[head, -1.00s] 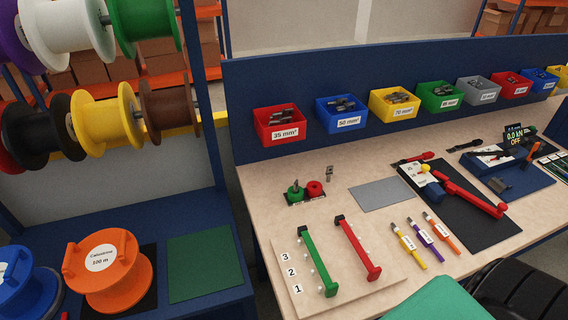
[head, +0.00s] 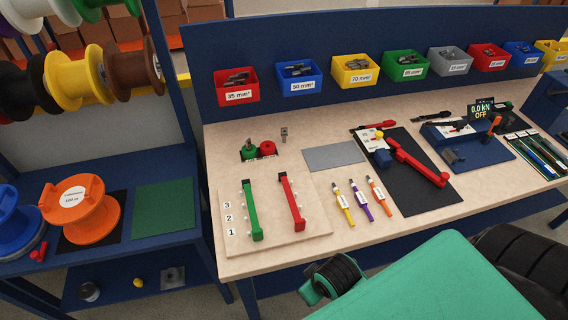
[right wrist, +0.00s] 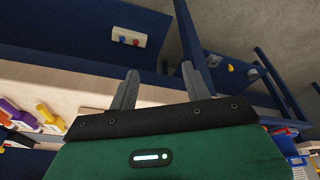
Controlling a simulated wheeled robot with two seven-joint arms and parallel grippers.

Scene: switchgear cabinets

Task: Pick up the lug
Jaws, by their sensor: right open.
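A small grey metal lug (head: 284,133) appears to stand on the light worktop, just right of a green and a red round piece. More grey metal pieces, apparently lugs, lie in the coloured bins along the back panel, such as the red 35 mm² bin (head: 236,87). My right gripper (right wrist: 160,85) shows in the right wrist view with its two fingers wide apart and nothing between them. It is away from the lug, which I cannot make out in that view. My left gripper is not in view.
A board with a green and a red bar (head: 291,202) sits at the worktop's front left. A grey mat (head: 334,156) lies right of the lug. A red-handled tool (head: 418,165) lies on a black mat. Spools stand at the left.

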